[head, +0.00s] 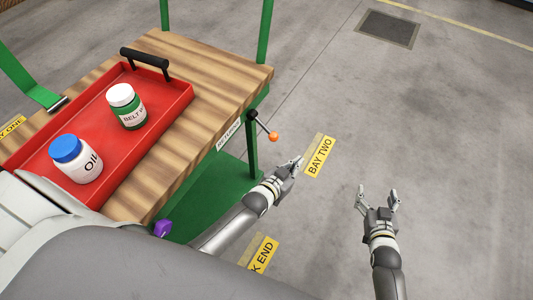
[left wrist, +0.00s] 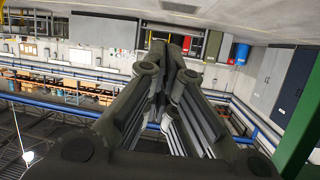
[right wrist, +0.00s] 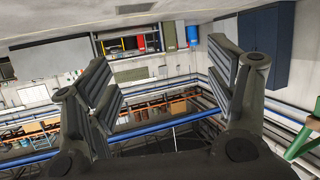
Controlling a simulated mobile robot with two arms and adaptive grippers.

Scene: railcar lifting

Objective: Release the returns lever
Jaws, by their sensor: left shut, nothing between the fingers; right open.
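My right gripper (head: 377,193) is open and empty over the floor, further right. Its spread fingers show in the right wrist view (right wrist: 168,85). The lever is not seen in either wrist view.
A wooden-topped green cart (head: 200,62) bears a red tray (head: 178,92) with a blue-capped oil bottle (head: 76,158) and a green belt jar (head: 127,106). A purple object (head: 162,228) sits near the cart's lower edge. A "BAY TWO" floor label (head: 319,156) lies beyond; floor to the right is clear.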

